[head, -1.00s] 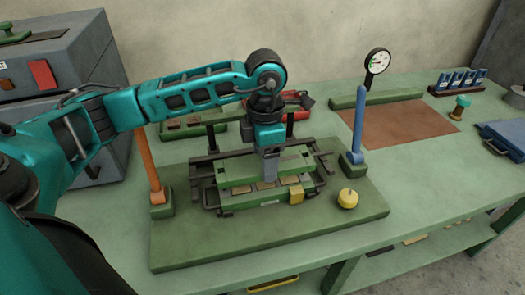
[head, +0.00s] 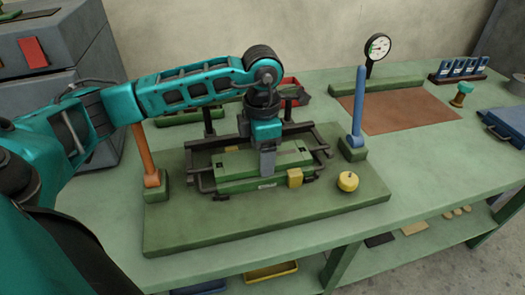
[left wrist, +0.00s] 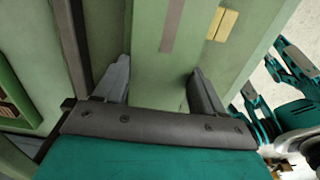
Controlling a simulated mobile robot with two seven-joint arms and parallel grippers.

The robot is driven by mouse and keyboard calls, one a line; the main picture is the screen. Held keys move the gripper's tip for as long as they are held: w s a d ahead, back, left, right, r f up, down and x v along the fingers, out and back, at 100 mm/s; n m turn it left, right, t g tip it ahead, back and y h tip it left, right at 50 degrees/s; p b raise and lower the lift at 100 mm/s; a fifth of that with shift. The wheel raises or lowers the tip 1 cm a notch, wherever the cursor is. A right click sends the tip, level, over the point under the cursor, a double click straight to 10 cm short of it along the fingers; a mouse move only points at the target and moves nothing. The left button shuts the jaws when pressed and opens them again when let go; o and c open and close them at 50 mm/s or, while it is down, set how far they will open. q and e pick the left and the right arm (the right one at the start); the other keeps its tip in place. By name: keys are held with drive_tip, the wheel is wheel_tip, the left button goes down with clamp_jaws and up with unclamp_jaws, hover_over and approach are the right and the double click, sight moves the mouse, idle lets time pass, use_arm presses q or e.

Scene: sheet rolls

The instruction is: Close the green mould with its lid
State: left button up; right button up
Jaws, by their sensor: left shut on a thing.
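The green mould (head: 240,187) sits in a dark rail frame on a green base plate. Its green lid (head: 292,153) lies over it, and the mould's cavities are hidden. From this angle I cannot tell whether the lid is fully seated or a small gap remains. My left gripper (head: 267,172) points down at the lid's middle and is shut on it. In the left wrist view, the two fingers (left wrist: 160,68) stand on either side of a green part of the lid (left wrist: 150,95). My right gripper is not in view.
An orange post (head: 150,150) and a blue post (head: 358,110) flank the frame. A yellow knob (head: 347,181) is at the front right of the base plate (head: 200,232). A yellow block (head: 295,177) is at the mould's front. A dial gauge (head: 377,47) and brown mat (head: 400,108) stand behind right.

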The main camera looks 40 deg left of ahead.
use_arm(q)
drive_tip(key=shift+r, duration=0.1)
drive_tip(key=o, duration=1.8)
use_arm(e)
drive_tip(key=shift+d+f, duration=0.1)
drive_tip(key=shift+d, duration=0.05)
use_arm(q)
wheel_tip(320, 180, up, 13)
drive_tip(key=shift+f+p, duration=0.1)
drive_tip(key=shift+p, duration=0.4)
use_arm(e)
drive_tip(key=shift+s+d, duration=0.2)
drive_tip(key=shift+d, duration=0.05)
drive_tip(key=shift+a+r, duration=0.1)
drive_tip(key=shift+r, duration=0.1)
use_arm(q)
drive_tip(key=shift+s+d, duration=0.1)
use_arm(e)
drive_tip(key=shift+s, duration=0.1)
